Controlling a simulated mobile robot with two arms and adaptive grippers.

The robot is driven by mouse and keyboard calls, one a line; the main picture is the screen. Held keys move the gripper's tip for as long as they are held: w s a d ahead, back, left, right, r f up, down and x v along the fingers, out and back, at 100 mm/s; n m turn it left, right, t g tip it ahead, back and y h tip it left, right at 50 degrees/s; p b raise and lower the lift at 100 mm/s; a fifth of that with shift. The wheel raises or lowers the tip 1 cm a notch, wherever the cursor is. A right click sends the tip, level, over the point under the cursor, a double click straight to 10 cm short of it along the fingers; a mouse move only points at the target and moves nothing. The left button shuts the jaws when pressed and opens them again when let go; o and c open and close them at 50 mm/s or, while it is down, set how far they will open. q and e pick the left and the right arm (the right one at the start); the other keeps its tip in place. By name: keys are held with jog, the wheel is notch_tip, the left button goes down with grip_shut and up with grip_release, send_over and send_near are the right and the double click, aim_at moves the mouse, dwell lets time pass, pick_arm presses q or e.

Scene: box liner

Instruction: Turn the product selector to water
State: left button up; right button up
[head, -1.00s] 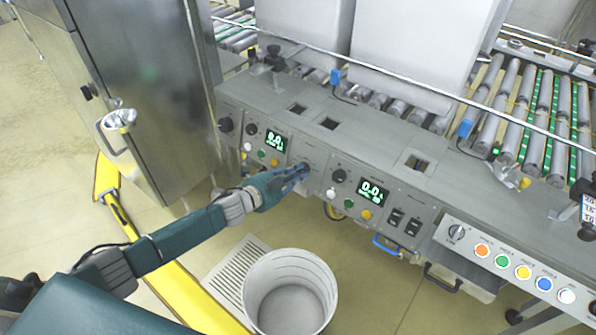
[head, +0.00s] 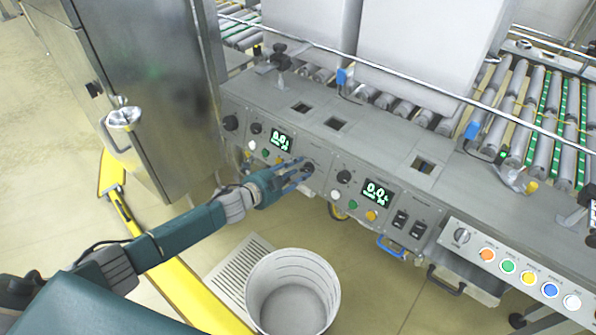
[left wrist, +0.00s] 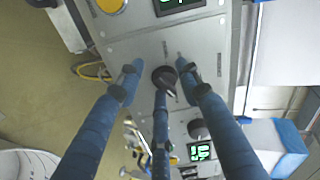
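The product selector is a black knob (left wrist: 165,77) on the grey control panel; in the head view the knob (head: 308,168) sits between the two lit displays. My left gripper (head: 300,172) has blue fingers reaching toward it from the left. In the left wrist view the fingers of my left gripper (left wrist: 157,70) are spread, with the knob between the tips and visible gaps at its sides. The third finger reaches toward the knob from below, and I cannot tell if it touches. The labels around the knob are too small to read. My right gripper is out of view.
Green displays (head: 281,140) (head: 376,192) and other knobs, such as one (head: 344,177) right of the selector, lie close by. A white bin (head: 292,262) stands on the floor below. A steel cabinet (head: 150,70) is at left, and roller conveyors (head: 545,115) are behind the panel.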

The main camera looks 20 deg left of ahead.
pick_arm(q)
jog(key=shift+s+d, duration=0.15)
jog(key=shift+s+a+r, duration=0.1)
jog(key=shift+s+a, duration=0.1)
jog(key=shift+s, duration=0.3)
jog(key=v, duration=1.1)
jog(key=shift+w+a, duration=0.15)
jog(key=shift+a, duration=0.2)
jog(key=shift+d+r, duration=0.1)
